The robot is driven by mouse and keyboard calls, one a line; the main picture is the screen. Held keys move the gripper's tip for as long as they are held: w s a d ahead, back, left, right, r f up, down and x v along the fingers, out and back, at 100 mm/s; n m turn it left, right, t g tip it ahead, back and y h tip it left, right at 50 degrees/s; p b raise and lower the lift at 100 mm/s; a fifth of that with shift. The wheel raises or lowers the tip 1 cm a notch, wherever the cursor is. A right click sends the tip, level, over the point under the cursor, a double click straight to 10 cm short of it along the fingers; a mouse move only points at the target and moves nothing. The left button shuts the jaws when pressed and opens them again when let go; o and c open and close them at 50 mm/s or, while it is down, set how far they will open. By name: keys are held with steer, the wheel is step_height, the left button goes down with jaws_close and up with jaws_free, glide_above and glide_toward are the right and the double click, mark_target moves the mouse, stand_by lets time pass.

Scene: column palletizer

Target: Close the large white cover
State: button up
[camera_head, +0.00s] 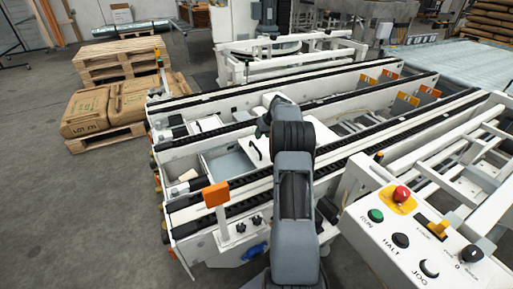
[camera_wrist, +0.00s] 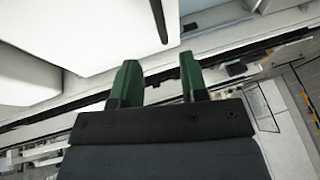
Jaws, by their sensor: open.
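The large white cover (camera_head: 257,152) is a flat white panel with a dark slim handle, in the middle of the conveyor frame in the head view. My arm hides part of it. Left of it, a grey-lined compartment (camera_head: 228,164) shows uncovered. In the wrist view the white panel (camera_wrist: 100,28) fills the upper left, with the dark handle (camera_wrist: 158,20) near its right edge. My gripper (camera_wrist: 160,82) has two dark green fingers, spread apart with nothing between them. They appear below the handle in that view, apart from it. In the head view the fingers are mostly hidden behind my wrist.
Dark conveyor rails (camera_head: 230,186) run on both sides of the compartment. An orange box on a post (camera_head: 216,195) stands at the near left. A control panel (camera_head: 425,245) with a red button is at the right. Sacks on a pallet (camera_head: 110,106) stand at the left.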

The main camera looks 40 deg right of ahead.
mark_target(255, 146)
steer(key=b+x, duration=0.1)
steer(key=x, duration=0.7)
steer(key=shift+w+a+f+b, duration=0.1)
steer(key=shift+f+b, duration=0.1)
steer(key=shift+b, duration=0.15)
steer(key=shift+c, duration=0.3)
jaws_close()
